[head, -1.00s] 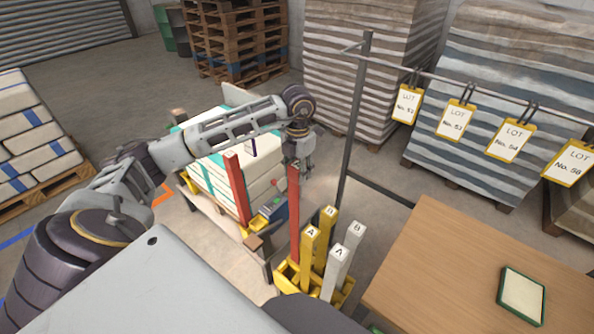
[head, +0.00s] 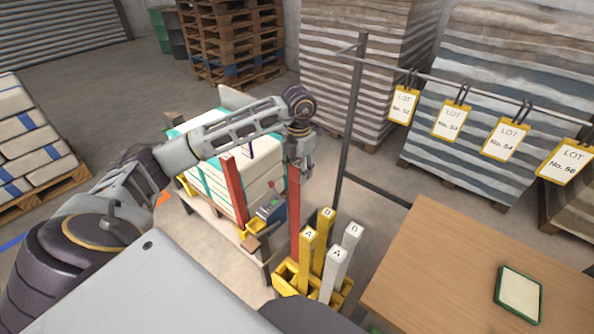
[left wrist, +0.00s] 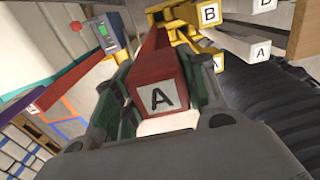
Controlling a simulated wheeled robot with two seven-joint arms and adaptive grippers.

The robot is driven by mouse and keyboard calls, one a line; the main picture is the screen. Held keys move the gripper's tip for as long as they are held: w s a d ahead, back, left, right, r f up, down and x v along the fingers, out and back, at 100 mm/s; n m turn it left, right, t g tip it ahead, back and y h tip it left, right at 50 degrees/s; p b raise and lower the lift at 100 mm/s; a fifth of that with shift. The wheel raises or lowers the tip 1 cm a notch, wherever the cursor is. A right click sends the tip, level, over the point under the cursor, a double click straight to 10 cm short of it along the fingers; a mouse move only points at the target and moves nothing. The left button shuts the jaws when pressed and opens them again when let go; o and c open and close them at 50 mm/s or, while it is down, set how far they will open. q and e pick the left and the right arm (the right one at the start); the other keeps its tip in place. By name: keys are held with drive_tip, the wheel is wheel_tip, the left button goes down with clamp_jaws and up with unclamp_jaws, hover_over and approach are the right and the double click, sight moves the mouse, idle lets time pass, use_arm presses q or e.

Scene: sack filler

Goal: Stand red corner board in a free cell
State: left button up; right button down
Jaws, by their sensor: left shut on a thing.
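My left gripper (head: 299,172) is shut on the top end of a red corner board (head: 294,215), which hangs upright. In the left wrist view the board's end face, marked A (left wrist: 160,98), sits between the two fingers. The board's lower end is at the back left of a yellow rack (head: 284,277); I cannot tell whether it is inside a cell. Two yellow boards (head: 307,258) and two white boards (head: 335,272), marked A and B, stand in the rack, to the right of the red board. My right gripper is not in view.
Another red board (head: 234,190) stands against a wrapped sack stack (head: 203,165) on the left. A small blue-grey control box (head: 270,208) is near it. A wooden table (head: 440,270) lies right of the rack. A dark post (head: 352,120) and rail with lot tags stand behind.

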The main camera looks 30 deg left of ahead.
use_arm(q)
drive_tip(key=shift+w+d+f, duration=0.1)
drive_tip(key=shift+w+f, duration=0.1)
drive_tip(key=shift+w, duration=0.55)
drive_tip(key=shift+w+f, duration=0.15)
drive_tip(key=shift+w, duration=0.55)
drive_tip(key=shift+f+b, duration=0.3)
drive_tip(key=shift+b, duration=0.15)
drive_tip(key=shift+f+b, duration=0.95)
drive_tip(key=shift+f, duration=0.65)
drive_tip(key=shift+s+a+f+b, duration=0.1)
drive_tip(key=shift+a+f+b, duration=0.1)
drive_tip(key=shift+f+b, duration=0.55)
drive_tip(key=shift+a+f+b, duration=0.15)
drive_tip(key=shift+f+b, duration=0.25)
drive_tip(key=shift+f, duration=0.6)
